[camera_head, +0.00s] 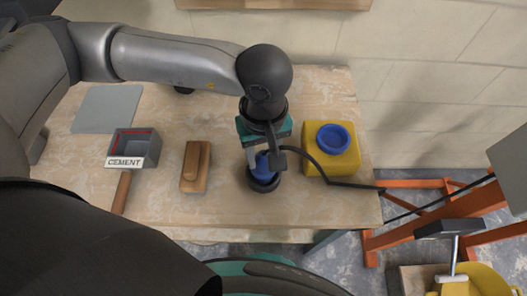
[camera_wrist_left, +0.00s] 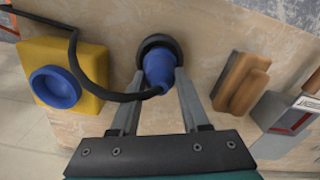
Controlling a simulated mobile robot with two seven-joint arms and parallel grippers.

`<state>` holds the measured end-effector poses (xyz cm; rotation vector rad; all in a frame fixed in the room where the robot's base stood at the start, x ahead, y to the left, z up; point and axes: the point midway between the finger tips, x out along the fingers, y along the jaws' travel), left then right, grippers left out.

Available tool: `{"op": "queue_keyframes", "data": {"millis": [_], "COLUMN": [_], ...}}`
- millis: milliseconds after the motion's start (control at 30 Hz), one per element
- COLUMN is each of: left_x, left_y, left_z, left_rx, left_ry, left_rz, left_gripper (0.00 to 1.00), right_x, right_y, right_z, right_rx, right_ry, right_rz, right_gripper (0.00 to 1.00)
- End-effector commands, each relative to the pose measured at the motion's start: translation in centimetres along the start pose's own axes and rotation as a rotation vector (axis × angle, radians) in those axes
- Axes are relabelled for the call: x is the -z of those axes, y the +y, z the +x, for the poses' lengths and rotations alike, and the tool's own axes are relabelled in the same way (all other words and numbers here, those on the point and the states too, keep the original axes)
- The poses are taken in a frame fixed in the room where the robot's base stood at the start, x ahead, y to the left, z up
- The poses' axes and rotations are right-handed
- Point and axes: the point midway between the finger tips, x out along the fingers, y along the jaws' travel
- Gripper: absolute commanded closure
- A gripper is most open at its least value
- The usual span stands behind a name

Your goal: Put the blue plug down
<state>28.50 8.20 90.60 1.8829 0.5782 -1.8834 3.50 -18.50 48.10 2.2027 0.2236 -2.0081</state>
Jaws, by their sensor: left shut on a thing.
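The blue plug (camera_head: 262,162) is in my left gripper (camera_head: 264,160), which points down over the workbench. In the left wrist view the plug (camera_wrist_left: 161,70) sits between the two fingers of the left gripper (camera_wrist_left: 164,80), with its black cable curving off to the yellow block side. The plug's far end is at a round black ring or cup (camera_wrist_left: 158,42); I cannot tell whether it is inside it or just above it. A yellow block with a blue round socket (camera_head: 333,138) stands to the right of the gripper. My right gripper is not in view.
A wooden float (camera_head: 195,167) lies left of the plug. A grey box labelled CEMENT (camera_head: 133,146) and a grey sheet (camera_head: 107,108) are further left on the workbench (camera_head: 220,215). Orange trestle legs (camera_head: 400,240) and a hammer (camera_head: 453,240) are at the lower right.

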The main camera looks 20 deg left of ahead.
Motion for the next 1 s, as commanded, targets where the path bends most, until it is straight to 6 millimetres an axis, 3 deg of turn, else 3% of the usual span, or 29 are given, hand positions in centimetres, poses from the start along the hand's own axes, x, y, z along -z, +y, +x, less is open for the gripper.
{"op": "queue_keyframes", "data": {"millis": [100,133,367,767,1000], "left_x": [0.0,0.0,0.0,0.0,0.1], "left_y": [0.0,0.0,0.0,0.0,0.1], "left_z": [0.4,0.3,0.2,-0.3,-5.2], "left_rx": [-0.001,0.0,0.0,0.0,-0.005], "left_ry": [0.0,0.0,0.0,0.0,0.004], "left_rz": [0.0,0.0,0.0,-0.001,0.002], "left_gripper": [1.0,0.52,0.26,0.24,0.24], "right_x": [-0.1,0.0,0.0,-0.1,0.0], "right_y": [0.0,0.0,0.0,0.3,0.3], "right_z": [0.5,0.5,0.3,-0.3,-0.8], "right_rx": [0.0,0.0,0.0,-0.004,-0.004], "right_ry": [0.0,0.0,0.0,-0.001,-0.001], "right_rz": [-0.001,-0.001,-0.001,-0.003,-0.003], "right_gripper": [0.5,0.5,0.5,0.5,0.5]}}
